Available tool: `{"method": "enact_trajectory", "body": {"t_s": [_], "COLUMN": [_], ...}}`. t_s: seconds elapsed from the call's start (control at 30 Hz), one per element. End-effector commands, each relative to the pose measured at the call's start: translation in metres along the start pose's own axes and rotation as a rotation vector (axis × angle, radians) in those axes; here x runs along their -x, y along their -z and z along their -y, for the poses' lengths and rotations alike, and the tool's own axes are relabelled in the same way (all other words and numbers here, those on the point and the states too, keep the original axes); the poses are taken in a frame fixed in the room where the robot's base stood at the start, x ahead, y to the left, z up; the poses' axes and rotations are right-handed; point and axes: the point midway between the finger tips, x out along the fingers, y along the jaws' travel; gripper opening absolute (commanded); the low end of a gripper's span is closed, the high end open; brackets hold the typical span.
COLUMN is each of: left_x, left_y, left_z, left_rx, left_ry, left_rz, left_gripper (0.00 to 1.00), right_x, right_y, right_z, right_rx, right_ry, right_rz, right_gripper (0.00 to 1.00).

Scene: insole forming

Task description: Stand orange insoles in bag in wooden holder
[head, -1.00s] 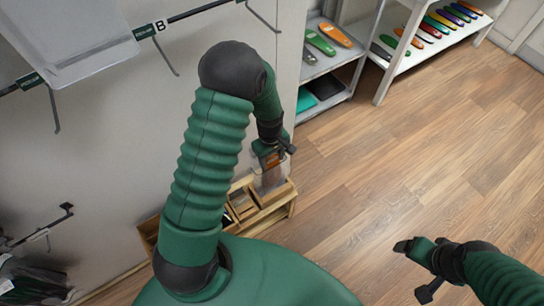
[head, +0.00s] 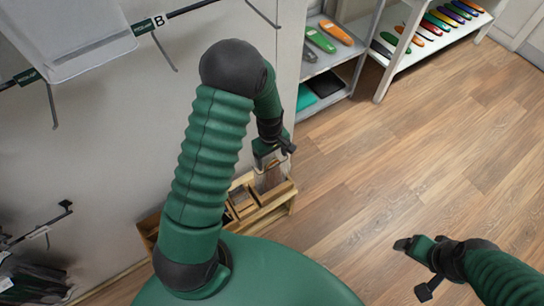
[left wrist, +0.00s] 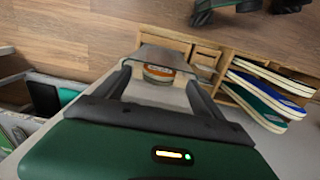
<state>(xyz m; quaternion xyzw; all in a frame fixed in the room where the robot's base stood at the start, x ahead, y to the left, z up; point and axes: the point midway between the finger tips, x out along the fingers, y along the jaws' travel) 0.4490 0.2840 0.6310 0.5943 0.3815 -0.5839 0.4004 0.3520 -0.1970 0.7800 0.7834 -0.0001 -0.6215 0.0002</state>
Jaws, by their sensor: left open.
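The wooden holder (head: 281,203) stands on the floor by the wall, partly hidden behind my left arm. The clear bag (head: 271,180) stands upright in its right end compartment. In the left wrist view, the orange insoles (left wrist: 158,72) show inside the bag, in an end compartment of the wooden holder (left wrist: 233,54). My left gripper (head: 272,155) is just above the bag. In the left wrist view its fingers (left wrist: 160,70) are spread to either side of the bag, apart from the insoles. My right gripper (head: 418,267) is empty over the floor, its fingers apart.
Blue and green insoles (left wrist: 262,98) lie in another part of the holder. A grey shelf (head: 327,62) with green and orange insoles stands behind, and a white shelf (head: 432,48) holds several coloured ones. A clear bag hangs at the upper left (head: 75,35). The floor at right is clear.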

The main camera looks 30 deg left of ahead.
Motion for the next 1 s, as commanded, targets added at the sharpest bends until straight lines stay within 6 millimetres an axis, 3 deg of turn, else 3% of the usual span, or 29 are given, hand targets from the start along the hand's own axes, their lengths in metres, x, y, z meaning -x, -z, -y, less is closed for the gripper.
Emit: {"method": "enact_trajectory", "body": {"t_s": [0.17, 0.4, 0.6, 0.77, 1.0], "left_x": [0.03, 0.102, 0.149, 0.165, 0.166], "left_y": [0.001, 0.001, 0.001, 0.001, 0.001], "left_z": [-0.001, -0.002, -0.002, -0.001, -0.001], "left_rx": [0.0, -0.001, -0.001, 0.0, 0.0], "left_ry": [-0.003, -0.005, -0.003, 0.001, 0.001], "left_rz": [-0.003, -0.003, -0.002, 0.001, 0.001], "left_gripper": [0.79, 0.79, 0.79, 0.79, 0.79], "right_x": [0.01, 0.029, 0.039, 0.042, 0.041], "right_y": [0.002, 0.007, 0.009, 0.01, 0.01], "right_z": [0.0, 0.0, 0.0, 0.0, 0.0], "right_rx": [0.0, 0.0, 0.0, 0.0, 0.0], "right_ry": [0.0, 0.0, 0.0, 0.0, 0.0], "right_rz": [0.0, 0.0, 0.0, 0.0, 0.0], "right_gripper": [0.8, 0.8, 0.8, 0.8, 0.8]}}
